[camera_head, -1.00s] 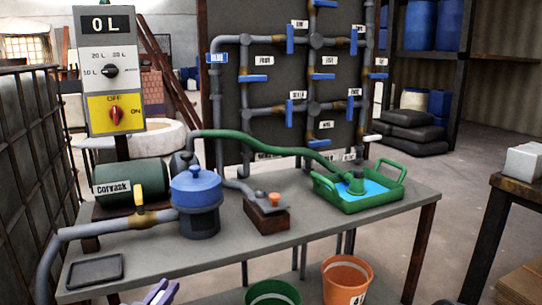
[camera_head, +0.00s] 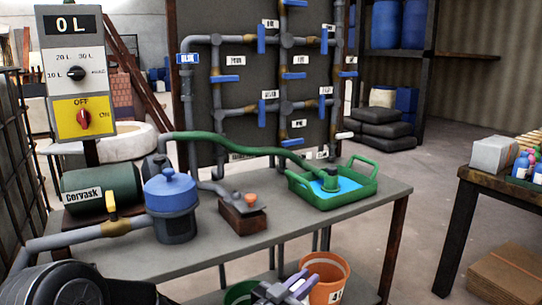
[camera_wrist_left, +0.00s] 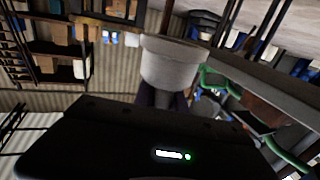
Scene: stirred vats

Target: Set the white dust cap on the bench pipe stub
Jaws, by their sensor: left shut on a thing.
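My left gripper (camera_head: 286,291) is at the bottom of the head view, in front of the bench and over the buckets. In the left wrist view its fingers (camera_wrist_left: 163,98) are shut on a pale, round, cup-shaped piece, the white dust cap (camera_wrist_left: 170,62). I cannot make the cap out in the head view. My right gripper is not in view.
A blue-lidded pump pot (camera_head: 170,195), green motor (camera_head: 100,187) and green tray of blue liquid (camera_head: 335,198) stand on the bench. A green hose (camera_head: 240,139) arches over it. An orange bucket (camera_head: 326,272) is below.

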